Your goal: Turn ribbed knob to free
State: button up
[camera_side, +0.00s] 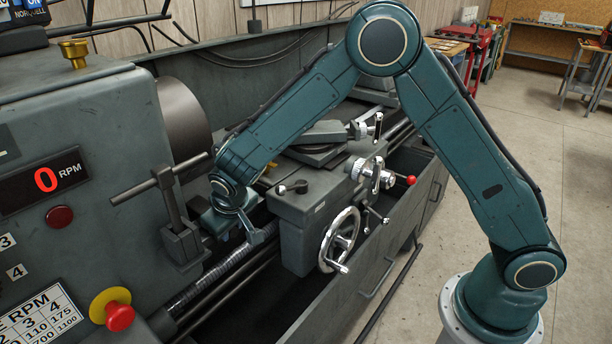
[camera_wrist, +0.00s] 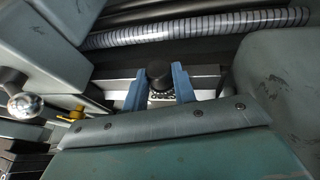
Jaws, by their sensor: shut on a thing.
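The ribbed knob (camera_wrist: 158,72) shows in the wrist view as a small dark round cap with a pale, notched-looking band below it. The ribs on the dark part are too small to make out. My gripper (camera_wrist: 157,88) has its two blue fingers on either side of the knob, shut on it. In the side view my gripper (camera_side: 258,236) is low, just left of the lathe carriage and close to the long screw. The knob is hidden there behind my gripper and wrist.
The lathe headstock (camera_side: 80,140) with its clamp handle (camera_side: 160,180) stands close left of my wrist. The carriage (camera_side: 300,205) with its handwheel (camera_side: 340,240) is close on the right. The spiral-covered screw (camera_side: 215,275) runs below. Open floor lies at right.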

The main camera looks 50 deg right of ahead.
jog(key=shift+h, duration=0.3)
jog(key=o, duration=1)
jog(key=shift+d+y, duration=0.1)
jog(key=shift+y, duration=0.3)
jog(key=shift+d+m+y, duration=0.2)
jog(key=shift+y, duration=0.7)
jog(key=shift+d+m+y, duration=0.15)
jog(key=shift+m+y, duration=0.05)
jog(key=shift+y, duration=0.7)
jog(key=v, duration=1.4)
jog(key=s+d+r, duration=0.3)
jog(key=s+r, duration=0.1)
jog(key=s, duration=0.2)
jog(key=s+d+r, duration=0.3)
jog(key=s+r, duration=0.1)
jog(key=s, duration=0.3)
jog(key=shift+s+d+r+t+h, duration=0.2)
jog(key=shift+s+d+t+h, duration=0.1)
jog(key=shift+d+h, duration=0.1)
